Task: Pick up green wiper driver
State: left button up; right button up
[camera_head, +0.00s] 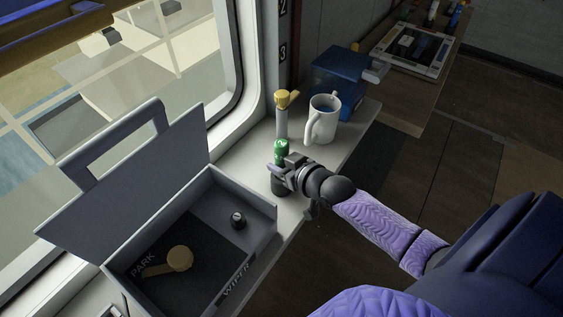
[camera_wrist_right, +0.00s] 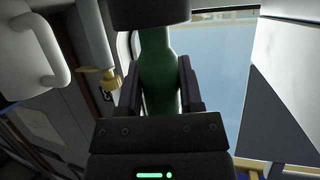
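The green wiper driver (camera_head: 281,149) stands upright on the pale sill, with a green upper part and a dark lower part. My right gripper (camera_head: 275,171) is at its middle, coming from the right. In the right wrist view, its green body (camera_wrist_right: 158,75) fills the space between the two fingers (camera_wrist_right: 160,88), which appear to touch it on both sides. A dark block hides its end at the top of that view. Its base seems to be at the sill; any gap is too small to tell. My left gripper is not in view.
An open grey case (camera_head: 254,213) with a raised lid stands at left, holding a tan-knobbed piece (camera_head: 180,258) and a small dark knob (camera_head: 238,219). A yellow-topped grey driver (camera_head: 282,118), white mug (camera_head: 323,121) and blue box (camera_head: 338,70) stand behind. The window is left.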

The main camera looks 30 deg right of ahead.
aim_at(282, 143)
jog(key=c, duration=0.5)
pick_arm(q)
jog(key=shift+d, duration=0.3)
pick_arm(e)
grip_shut()
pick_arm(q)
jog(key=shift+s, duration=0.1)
pick_arm(e)
notch_tip(282, 143, up, 10)
jog(key=p, duration=0.4)
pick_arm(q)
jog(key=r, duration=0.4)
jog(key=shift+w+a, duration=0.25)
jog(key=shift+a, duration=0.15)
pick_arm(e)
jog(key=shift+o, duration=1.8)
grip_release()
grip_shut()
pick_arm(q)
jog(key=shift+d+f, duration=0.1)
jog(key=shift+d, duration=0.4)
